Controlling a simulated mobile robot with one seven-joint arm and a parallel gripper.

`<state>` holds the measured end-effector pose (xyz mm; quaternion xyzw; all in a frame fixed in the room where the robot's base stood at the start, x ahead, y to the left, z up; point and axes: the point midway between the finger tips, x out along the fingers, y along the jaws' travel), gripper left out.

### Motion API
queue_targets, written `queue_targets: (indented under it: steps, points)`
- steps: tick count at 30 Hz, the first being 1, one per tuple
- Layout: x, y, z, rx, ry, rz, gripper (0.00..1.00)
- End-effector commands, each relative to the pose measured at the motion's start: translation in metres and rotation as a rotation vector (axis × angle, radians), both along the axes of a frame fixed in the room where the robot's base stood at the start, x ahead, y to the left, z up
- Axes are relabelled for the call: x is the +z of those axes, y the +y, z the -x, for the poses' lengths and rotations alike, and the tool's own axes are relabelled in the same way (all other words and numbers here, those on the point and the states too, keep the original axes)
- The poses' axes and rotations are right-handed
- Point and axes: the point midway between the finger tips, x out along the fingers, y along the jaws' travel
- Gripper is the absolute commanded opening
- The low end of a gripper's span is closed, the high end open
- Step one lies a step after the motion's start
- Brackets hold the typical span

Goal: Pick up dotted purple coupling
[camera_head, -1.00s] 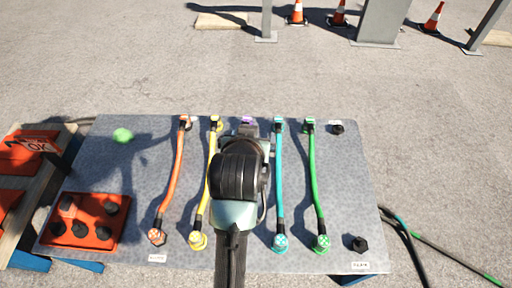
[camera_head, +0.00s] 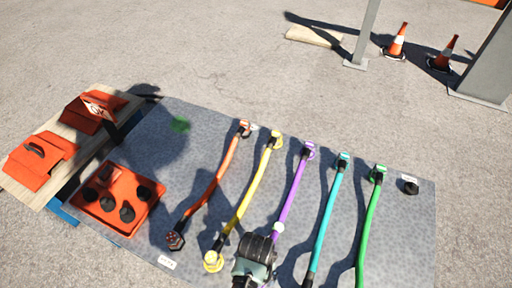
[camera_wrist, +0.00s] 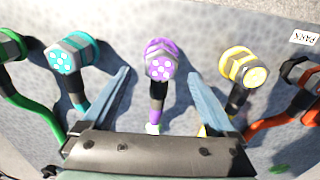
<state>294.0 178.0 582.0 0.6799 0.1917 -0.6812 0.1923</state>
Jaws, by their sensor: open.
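The dotted purple coupling (camera_wrist: 160,66) faces the wrist camera, with white dots on its end and a black sleeve behind it. It lies between the spread fingers of my gripper (camera_wrist: 160,78), which is open and empty. I cannot tell the height gap between fingers and coupling. In the head view, my arm hides this near end.
The yellow (camera_wrist: 243,67) and cyan (camera_wrist: 70,54) couplings flank the purple one, with shadowed gaps between. Orange (camera_head: 216,184) and green (camera_head: 369,228) cables lie farther out on the grey table (camera_head: 402,225). A red tray (camera_head: 119,214) with black plugs sits left.

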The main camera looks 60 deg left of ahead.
Motion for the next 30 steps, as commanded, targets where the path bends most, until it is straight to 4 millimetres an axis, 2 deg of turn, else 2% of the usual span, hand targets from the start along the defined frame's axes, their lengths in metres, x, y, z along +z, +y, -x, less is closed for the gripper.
queue_targets:
  steps: [11,20,23,30]
  points:
    - [-0.048,0.001,0.001,0.001,0.0,0.0,0.93]
    - [-0.053,0.001,0.001,0.0,-0.002,-0.001,0.93]
    - [-0.053,0.001,0.001,0.0,-0.002,-0.001,0.78]
    - [-0.052,0.001,0.001,0.0,-0.002,-0.001,0.35]
